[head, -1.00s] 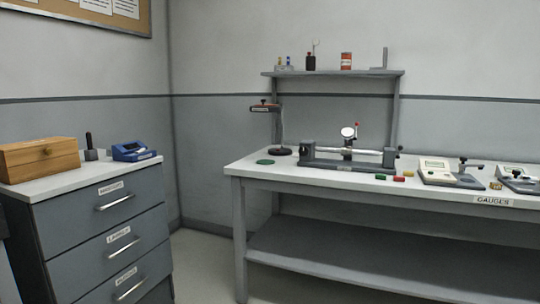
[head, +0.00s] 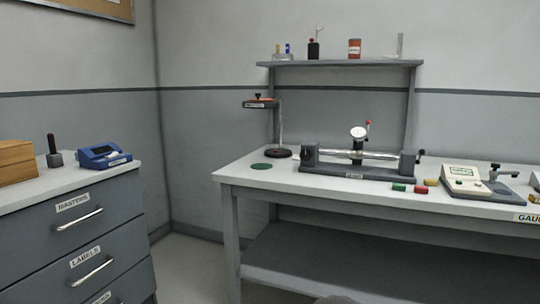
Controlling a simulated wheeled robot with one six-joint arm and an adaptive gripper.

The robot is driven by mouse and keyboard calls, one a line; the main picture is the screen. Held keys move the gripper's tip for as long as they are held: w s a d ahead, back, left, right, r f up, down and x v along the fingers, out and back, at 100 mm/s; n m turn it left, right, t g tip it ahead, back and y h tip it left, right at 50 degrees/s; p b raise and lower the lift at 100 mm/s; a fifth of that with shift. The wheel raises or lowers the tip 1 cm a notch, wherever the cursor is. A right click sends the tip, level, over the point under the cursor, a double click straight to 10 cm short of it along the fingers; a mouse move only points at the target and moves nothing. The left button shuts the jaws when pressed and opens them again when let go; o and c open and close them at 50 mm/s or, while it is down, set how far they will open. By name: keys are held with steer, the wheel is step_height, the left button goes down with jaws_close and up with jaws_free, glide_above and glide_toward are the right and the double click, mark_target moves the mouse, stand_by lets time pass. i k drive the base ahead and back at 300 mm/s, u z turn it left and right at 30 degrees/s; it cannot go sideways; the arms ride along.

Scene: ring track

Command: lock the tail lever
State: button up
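A bench fixture (head: 350,170) stands on the grey workbench, with a dark block at each end of its long base and a bright shaft (head: 382,155) between them. The right end block (head: 408,163) has a small lever (head: 420,155) with a dark knob on its outer side; I take it as the tail lever, and its exact position is too small to tell. A dial gauge (head: 358,132) stands over the shaft, with a red-tipped part (head: 368,123) beside it. My gripper is not in view.
The workbench (head: 300,187) has green (head: 399,187) and red (head: 420,190) blocks and a gauge box (head: 465,178) at right. A round stand (head: 279,152) and green disc (head: 261,167) are at left. A drawer cabinet (head: 85,240) stands left, with open floor (head: 195,270) between.

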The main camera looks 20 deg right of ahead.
mark_target(422, 151)
steer(key=z, duration=0.25)
steer(key=i, duration=1.35)
steer(key=z, duration=1.15)
steer(key=k, duration=0.75)
steer(key=z, duration=1.05)
